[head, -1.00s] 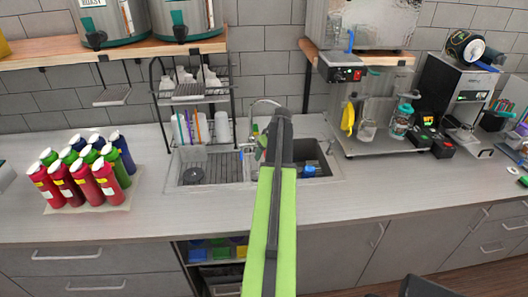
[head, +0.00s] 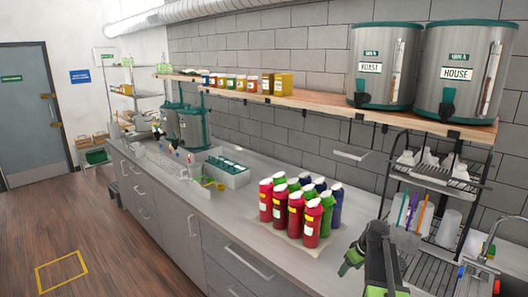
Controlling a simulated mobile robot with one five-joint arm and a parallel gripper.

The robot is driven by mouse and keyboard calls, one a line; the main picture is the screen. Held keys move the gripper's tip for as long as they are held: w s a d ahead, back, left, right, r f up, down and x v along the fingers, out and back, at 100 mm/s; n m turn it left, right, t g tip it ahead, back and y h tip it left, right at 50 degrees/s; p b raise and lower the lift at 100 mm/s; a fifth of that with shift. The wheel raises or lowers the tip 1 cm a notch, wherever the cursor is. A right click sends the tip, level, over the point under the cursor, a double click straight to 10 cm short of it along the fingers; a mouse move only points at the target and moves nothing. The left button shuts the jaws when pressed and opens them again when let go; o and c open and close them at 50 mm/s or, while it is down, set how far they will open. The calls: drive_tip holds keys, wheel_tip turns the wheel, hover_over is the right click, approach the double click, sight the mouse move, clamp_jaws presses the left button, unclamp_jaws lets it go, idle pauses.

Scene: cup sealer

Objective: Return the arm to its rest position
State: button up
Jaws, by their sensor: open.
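My arm shows at the lower right of the head view, over the counter near the sink. Its green and black links end in my gripper (head: 353,258), which is open with nothing visible between its fingers. The gripper is small in the picture and partly overlapped by my arm. It appears just to the right of the group of bottles (head: 296,213), apart from them as far as I can tell.
The red, green and blue bottles stand on the counter (head: 230,203). A dish rack (head: 440,180) and faucet (head: 488,248) are at right. Two steel dispensers (head: 384,65) stand on the wooden shelf (head: 300,104). Open floor (head: 125,235) lies at left, with a door (head: 30,110) beyond.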

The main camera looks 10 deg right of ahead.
drive_tip(key=a+f+n+g+b, duration=0.1)
drive_tip(key=a+f+n+b, duration=0.3)
drive_tip(key=a, duration=1.2)
drive_tip(key=s+a+f+m+g+b, duration=0.1)
drive_tip(key=s+a+f, duration=0.25)
drive_tip(key=a, duration=0.35)
drive_tip(key=s+a+f+m+b, duration=0.15)
drive_tip(key=s+a, duration=0.25)
drive_tip(key=a, duration=0.4)
drive_tip(key=s+m, duration=0.1)
drive_tip(key=s+m+g, duration=0.1)
drive_tip(key=s+m, duration=0.1)
drive_tip(key=s+d+m+h, duration=0.1)
drive_tip(key=s, duration=0.1)
drive_tip(key=shift+s+d+m+g, duration=0.1)
drive_tip(key=shift+s+m+g, duration=0.15)
drive_tip(key=shift+g, duration=0.05)
